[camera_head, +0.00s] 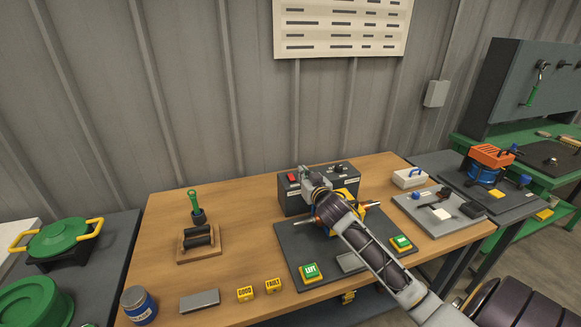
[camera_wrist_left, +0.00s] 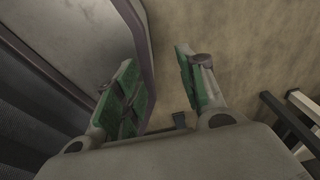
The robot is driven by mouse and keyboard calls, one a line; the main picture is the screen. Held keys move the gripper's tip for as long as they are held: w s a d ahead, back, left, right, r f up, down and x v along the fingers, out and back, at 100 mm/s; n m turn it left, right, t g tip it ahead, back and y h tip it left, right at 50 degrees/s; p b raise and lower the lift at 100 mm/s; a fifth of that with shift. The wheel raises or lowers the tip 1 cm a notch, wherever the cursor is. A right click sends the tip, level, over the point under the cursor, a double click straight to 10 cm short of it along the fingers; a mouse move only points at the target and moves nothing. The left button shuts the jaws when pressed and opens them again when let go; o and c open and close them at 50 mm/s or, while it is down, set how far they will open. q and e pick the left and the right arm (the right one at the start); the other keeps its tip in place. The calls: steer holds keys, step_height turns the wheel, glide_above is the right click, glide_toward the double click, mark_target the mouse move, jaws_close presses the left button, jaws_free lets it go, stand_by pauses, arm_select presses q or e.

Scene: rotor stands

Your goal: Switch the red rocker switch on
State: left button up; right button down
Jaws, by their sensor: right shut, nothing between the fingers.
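The red rocker switch (camera_head: 291,177) sits on the front left of a dark grey control box (camera_head: 293,201) at the back of the wooden bench. My right arm reaches in from the lower right. My right gripper (camera_head: 303,171) is shut and empty, just right of the switch and in front of the box. I cannot tell whether it touches the switch, nor which way the rocker is tilted. My left gripper (camera_wrist_left: 164,88) shows only in the left wrist view, open and empty, with green pads, over a bare floor.
A dark mat (camera_head: 297,244) with green LEFT (camera_head: 311,272) and right-hand (camera_head: 401,243) blocks lies under my right arm. Yellow GOOD (camera_head: 245,293) and FAULT (camera_head: 273,286) blocks stand at the front. A roller stand (camera_head: 199,240) is left; a grey tray (camera_head: 452,228) is right.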

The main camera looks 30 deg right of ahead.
glide_above(293, 177)
steer(key=s, duration=0.3)
steer(key=shift+a+f+p, duration=0.15)
steer(key=shift+a+p, duration=0.1)
steer(key=shift+p, duration=0.15)
steer(key=shift+x, duration=1.35)
steer(key=shift+w+f, duration=0.2)
steer(key=shift+f, duration=1.7)
arm_select(q)
steer(key=shift+s+d+r, duration=0.45)
steer(key=shift+s+d, duration=0.05)
steer(key=shift+d, duration=0.15)
arm_select(e)
steer(key=shift+f, duration=0.15)
arm_select(q)
steer(key=shift+a, duration=0.1)
steer(key=shift+a, duration=0.1)
